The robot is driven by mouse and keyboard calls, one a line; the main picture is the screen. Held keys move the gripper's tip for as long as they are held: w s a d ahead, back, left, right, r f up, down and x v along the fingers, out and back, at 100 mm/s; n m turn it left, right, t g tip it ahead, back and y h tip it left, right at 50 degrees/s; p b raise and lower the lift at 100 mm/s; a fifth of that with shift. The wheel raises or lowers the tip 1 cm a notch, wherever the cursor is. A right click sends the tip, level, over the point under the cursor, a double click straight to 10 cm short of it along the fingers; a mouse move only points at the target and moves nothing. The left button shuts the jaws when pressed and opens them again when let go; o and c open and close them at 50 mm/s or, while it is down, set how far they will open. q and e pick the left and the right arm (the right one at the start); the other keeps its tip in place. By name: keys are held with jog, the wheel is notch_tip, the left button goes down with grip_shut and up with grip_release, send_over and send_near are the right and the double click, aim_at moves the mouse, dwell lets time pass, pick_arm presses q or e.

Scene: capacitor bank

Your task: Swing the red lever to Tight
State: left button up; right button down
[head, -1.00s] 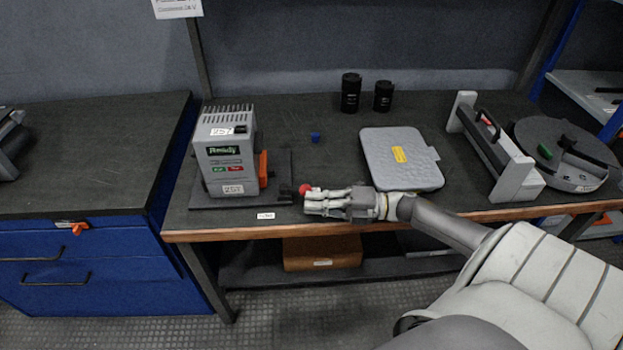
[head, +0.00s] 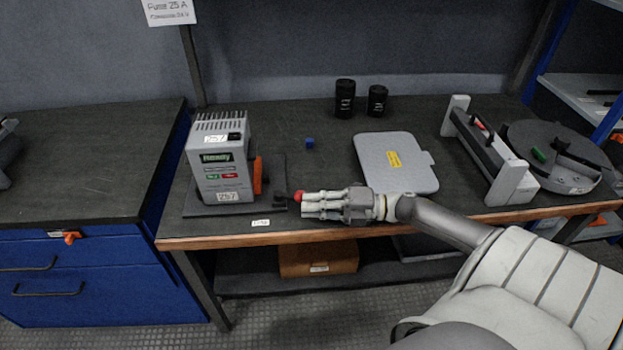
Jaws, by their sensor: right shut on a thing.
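The red lever's round knob (head: 299,195) is at the front of the workbench, right of a grey machine (head: 219,168) that has a green "Ready" panel. A short dark piece shows just left of the knob; most of the lever is hidden or too small to make out. My right gripper (head: 305,204) reaches in from the right, low over the front edge, with its fingertips closed at the knob. The fingers cover part of it. No "Tight" mark is readable. My left gripper is not in view.
An orange part (head: 258,177) sits on the machine's right side. A grey flat case (head: 396,162) lies behind my right wrist. Two black cylinders (head: 345,98) and a small blue cap (head: 309,143) stand farther back. A grey rack (head: 487,145) is at right.

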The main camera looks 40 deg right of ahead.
notch_tip(320, 180, up, 9)
jog(key=shift+w+a+f, duration=0.1)
jog(key=shift+a+f, duration=0.05)
jog(key=shift+f, duration=0.05)
dwell(0.6)
